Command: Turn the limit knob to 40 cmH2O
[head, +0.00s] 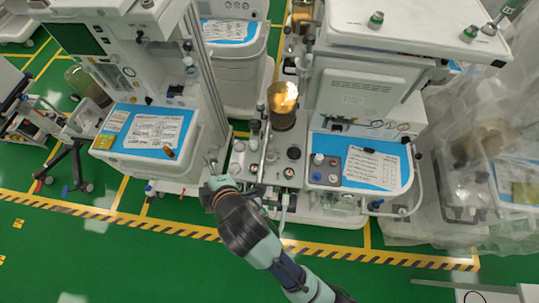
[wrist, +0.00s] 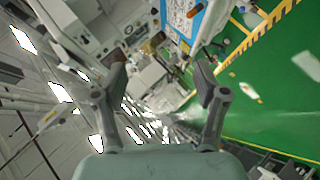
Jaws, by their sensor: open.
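My gripper (head: 213,168) is at the end of my arm, just left of the knob panel of the middle cart. In the wrist view its two fingers (wrist: 160,72) are spread wide with nothing between them. The panel carries several small round knobs and gauges, including a dark one (head: 293,152) and pale-topped ones (head: 240,146). I cannot tell which of them is the limit knob, and no scale or pressure reading is legible. The wrist view is tilted and shows carts and ceiling beyond the fingers.
A glass canister (head: 282,108) stands behind the panel. To the right is a blue work surface (head: 402,150) with papers. The left cart has another blue tray (head: 115,118). Plastic sheeting (head: 475,100) covers the far-right cart. Green floor (head: 110,265) is clear in front.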

